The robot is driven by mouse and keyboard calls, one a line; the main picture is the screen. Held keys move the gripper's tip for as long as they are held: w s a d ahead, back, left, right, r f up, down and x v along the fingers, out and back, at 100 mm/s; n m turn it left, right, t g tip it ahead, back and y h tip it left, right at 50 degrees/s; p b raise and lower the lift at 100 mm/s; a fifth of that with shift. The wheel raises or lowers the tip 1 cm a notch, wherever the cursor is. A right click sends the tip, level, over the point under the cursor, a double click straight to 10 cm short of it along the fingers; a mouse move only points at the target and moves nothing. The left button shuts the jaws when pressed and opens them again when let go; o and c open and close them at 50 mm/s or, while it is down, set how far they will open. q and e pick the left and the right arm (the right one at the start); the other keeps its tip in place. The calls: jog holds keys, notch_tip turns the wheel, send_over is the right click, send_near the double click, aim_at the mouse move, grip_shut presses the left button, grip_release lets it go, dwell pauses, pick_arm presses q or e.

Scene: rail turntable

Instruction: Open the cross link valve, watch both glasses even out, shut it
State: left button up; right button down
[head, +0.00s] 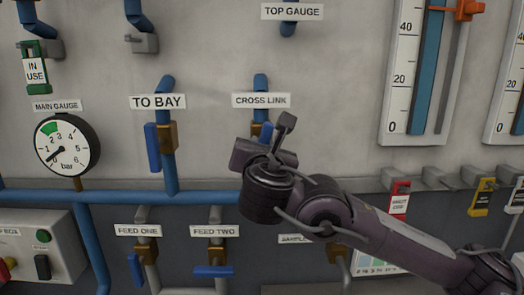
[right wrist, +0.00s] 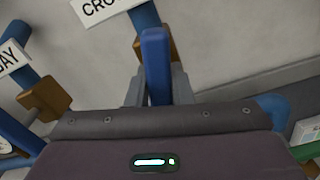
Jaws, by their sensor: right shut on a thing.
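The cross link valve has a blue lever (head: 265,131) and a brass body under the CROSS LINK label (head: 261,101). My right gripper (head: 264,143) is at this lever and covers much of it in the head view. In the right wrist view the blue lever (right wrist: 156,62) stands between the two fingers of my right gripper (right wrist: 157,88), which is shut on it. The left glass (head: 429,70) shows a blue column rising past the 40 mark. The right glass (head: 518,115) is cut by the picture edge; blue shows low in it. My left gripper is not in view.
The TO BAY valve (head: 153,147) is left of the cross link, its blue lever hanging down. FEED ONE (head: 136,268) and FEED TWO (head: 213,271) levers sit below. A main gauge (head: 67,145) is at left. Coloured tags (head: 399,198) hang from a rail at right.

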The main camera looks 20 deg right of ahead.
jog(key=m+b, duration=0.5)
jog(key=shift+f, duration=0.35)
jog(key=m+b, duration=0.2)
jog(key=m, duration=0.1)
jog(key=m+b, duration=0.3)
jog(key=m, duration=0.1)
jog(key=shift+b, duration=0.35)
jog(key=shift+r+m+b, duration=0.15)
jog(key=shift+m+b, duration=0.75)
jog(key=shift+m, duration=0.5)
jog(key=c, duration=1.3)
grip_release()
jog(key=shift+r, duration=0.1)
